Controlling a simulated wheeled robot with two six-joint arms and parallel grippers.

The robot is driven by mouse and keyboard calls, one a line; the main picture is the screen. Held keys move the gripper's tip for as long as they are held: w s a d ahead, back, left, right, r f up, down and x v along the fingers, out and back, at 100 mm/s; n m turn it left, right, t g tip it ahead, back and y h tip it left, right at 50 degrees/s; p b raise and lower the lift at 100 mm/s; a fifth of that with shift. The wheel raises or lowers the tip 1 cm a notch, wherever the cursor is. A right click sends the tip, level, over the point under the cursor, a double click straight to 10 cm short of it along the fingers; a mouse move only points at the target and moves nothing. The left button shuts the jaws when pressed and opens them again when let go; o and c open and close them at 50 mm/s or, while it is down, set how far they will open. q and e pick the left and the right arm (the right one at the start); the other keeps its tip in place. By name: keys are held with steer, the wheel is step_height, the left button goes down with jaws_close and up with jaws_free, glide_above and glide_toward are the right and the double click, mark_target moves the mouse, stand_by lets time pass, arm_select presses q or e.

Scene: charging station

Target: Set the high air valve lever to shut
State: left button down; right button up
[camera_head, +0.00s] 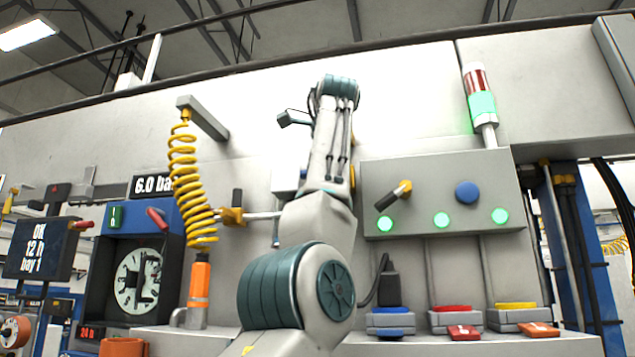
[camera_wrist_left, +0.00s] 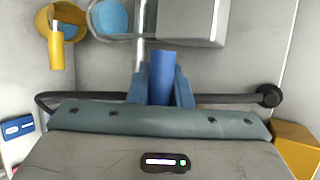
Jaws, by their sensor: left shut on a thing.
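In the left wrist view, my left gripper (camera_wrist_left: 162,88) is shut on a bright blue bar-shaped lever (camera_wrist_left: 162,70), which stands upright between the two blue-grey fingers. Its pivot and lower end are hidden by the fingers, so its exact setting cannot be told. A pipe runs up just behind it towards a grey box (camera_wrist_left: 192,18). In the head view, my arm rises through the middle and hides the gripped lever; its gripper does not show there. A pipe with a yellow fitting (camera_head: 232,215) and black handle runs behind the arm. My right gripper is not in view.
A yellow coiled hose (camera_head: 190,180) hangs left of my arm, by a round gauge (camera_head: 140,280). To the right is a grey panel (camera_head: 440,170) with a selector, blue button and green lamps.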

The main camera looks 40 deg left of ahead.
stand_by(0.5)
arm_select(q)
steer(key=c, duration=1.3)
jaws_free()
steer(key=shift+w, duration=0.1)
steer(key=p+v, duration=0.1)
steer(key=v, duration=1)
steer(key=shift+w+f, duration=0.1)
steer(key=shift+f, duration=0.05)
